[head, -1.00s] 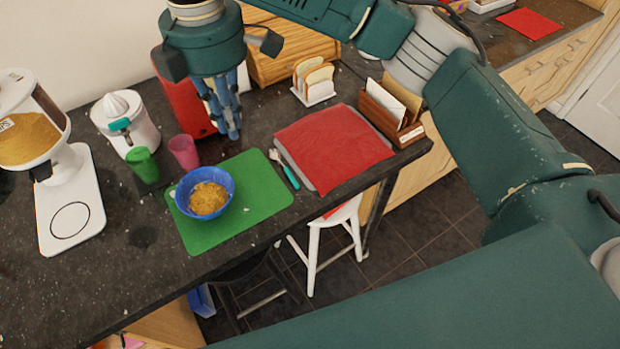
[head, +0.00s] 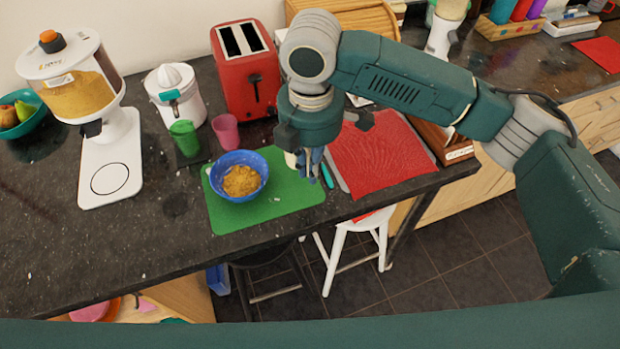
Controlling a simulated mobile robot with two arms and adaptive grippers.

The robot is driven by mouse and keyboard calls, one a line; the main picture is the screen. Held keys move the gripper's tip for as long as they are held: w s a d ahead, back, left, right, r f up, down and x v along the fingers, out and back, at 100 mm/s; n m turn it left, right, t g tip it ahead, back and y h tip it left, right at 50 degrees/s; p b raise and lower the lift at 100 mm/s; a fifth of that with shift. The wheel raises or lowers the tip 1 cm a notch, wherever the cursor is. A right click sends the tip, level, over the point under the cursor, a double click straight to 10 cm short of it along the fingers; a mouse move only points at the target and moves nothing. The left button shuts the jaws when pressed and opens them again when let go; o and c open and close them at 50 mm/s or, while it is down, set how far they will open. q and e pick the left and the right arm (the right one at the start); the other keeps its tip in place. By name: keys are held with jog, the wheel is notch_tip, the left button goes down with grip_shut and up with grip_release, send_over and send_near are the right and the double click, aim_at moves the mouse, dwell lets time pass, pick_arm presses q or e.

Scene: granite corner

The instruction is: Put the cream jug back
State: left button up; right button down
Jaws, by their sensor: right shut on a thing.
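My right gripper (head: 309,168) points down over the right part of the green mat (head: 228,222), just right of the blue bowl (head: 262,163). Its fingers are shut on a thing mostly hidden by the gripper. A small pale patch shows at the left of the fingers, but I cannot tell whether it is the cream jug. No cream jug can be made out clearly elsewhere. The bowl holds yellow-brown food. My left gripper is not in view.
A green cup (head: 185,137) and pink cup (head: 226,132) stand behind the bowl. A red toaster (head: 252,92), a white juicer (head: 177,100) and a dispenser (head: 110,150) stand around them. A red cloth (head: 385,160) lies right. The front-left counter is clear.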

jog(key=shift+f, duration=0.95)
jog(key=shift+f+p, duration=0.35)
jog(key=shift+f, duration=1.4)
jog(key=c, duration=1.8)
grip_release()
jog(key=shift+f, duration=0.15)
jog(key=shift+c, duration=0.2)
jog(key=shift+w+r, duration=0.1)
jog(key=shift+r, duration=0.5)
jog(key=r+b, duration=0.2)
jog(key=r, duration=0.9)
jog(key=shift+s+r, duration=0.1)
jog(key=shift+s, duration=0.1)
